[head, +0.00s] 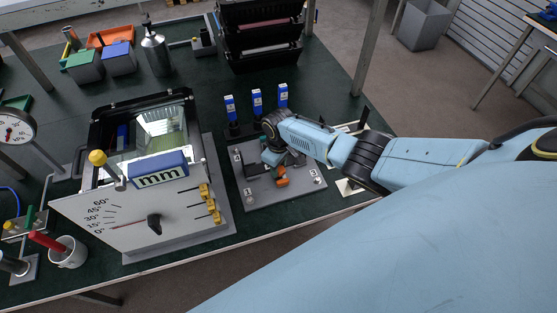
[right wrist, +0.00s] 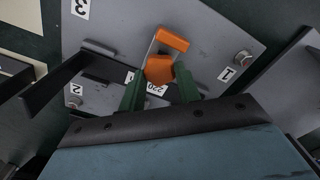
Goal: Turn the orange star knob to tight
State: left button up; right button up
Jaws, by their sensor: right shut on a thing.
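The orange star knob (right wrist: 159,70) sits between the two green fingertips of my right gripper (right wrist: 160,82) in the right wrist view, and the fingers are shut on it. The lower part of the knob is hidden by the fingers. In the head view my right gripper (head: 272,157) reaches down over the grey plate (head: 250,192), and orange parts (head: 282,181) show beside it. A second orange piece (right wrist: 172,40), bar-shaped, lies just beyond the knob in the wrist view. My left gripper is not in view.
Number labels and bolts (right wrist: 242,58) surround the knob on the plate. A dark bracket (right wrist: 68,75) stands to its left. In the head view, several blue-labelled posts (head: 257,98) stand behind the plate, and a large housing with a dial panel (head: 145,215) stands left.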

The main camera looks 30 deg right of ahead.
dwell(0.3)
jog(key=o, duration=1)
jog(key=shift+r+p, duration=1.55)
jog(key=shift+r, duration=5.2)
